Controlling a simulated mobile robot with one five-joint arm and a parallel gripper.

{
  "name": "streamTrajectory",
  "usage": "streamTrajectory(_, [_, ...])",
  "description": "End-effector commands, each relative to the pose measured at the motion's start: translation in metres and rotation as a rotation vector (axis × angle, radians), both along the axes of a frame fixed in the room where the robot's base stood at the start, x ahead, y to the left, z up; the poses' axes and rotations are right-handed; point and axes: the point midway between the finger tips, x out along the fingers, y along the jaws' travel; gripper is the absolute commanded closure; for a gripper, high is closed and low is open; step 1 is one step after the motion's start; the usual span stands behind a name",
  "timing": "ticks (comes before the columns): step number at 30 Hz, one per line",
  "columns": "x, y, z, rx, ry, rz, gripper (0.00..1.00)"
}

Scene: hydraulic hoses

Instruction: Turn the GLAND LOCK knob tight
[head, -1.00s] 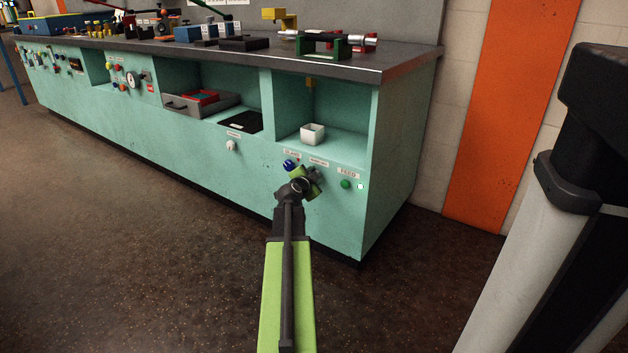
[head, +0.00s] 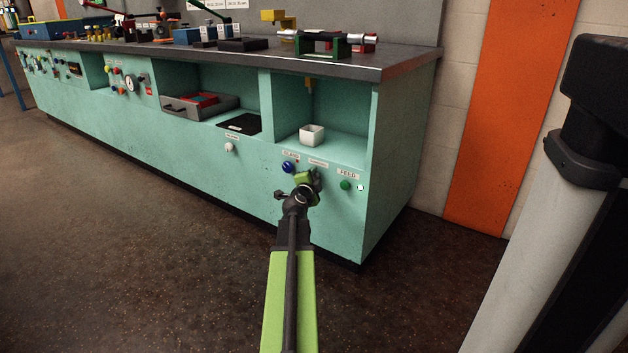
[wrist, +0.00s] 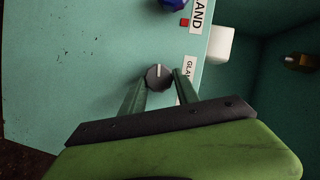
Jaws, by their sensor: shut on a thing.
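The dark round GLAND LOCK knob (wrist: 158,77) with a pale pointer line sits on the teal panel in the wrist view. A label partly hidden by my finger, with "GLA" readable, is beside it. My gripper (wrist: 160,80) has one finger on each side of the knob and is shut on it. In the head view, my gripper (head: 314,182) is at the bench front, between the blue knob and the green button, and hides most of the GLAND LOCK knob.
A blue knob (head: 288,167) is just left of my gripper, and a green button (head: 345,185) under the FEED label is to the right. The floor before the bench is clear.

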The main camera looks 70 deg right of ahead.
Motion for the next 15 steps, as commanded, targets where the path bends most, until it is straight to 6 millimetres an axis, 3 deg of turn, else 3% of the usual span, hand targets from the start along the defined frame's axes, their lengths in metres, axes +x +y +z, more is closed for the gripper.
streamTrajectory(6, [0.0016,-0.0013,0.0018,-0.004,0.002,0.006,1.0])
streamTrajectory(7, [0.0015,-0.0013,0.0019,-0.004,0.002,0.006,0.59])
streamTrajectory(11, [0.0009,-0.0011,0.0015,-0.003,0.002,0.004,0.42])
streamTrajectory(15, [0.0004,-0.0009,0.001,-0.002,0.002,0.002,0.41])
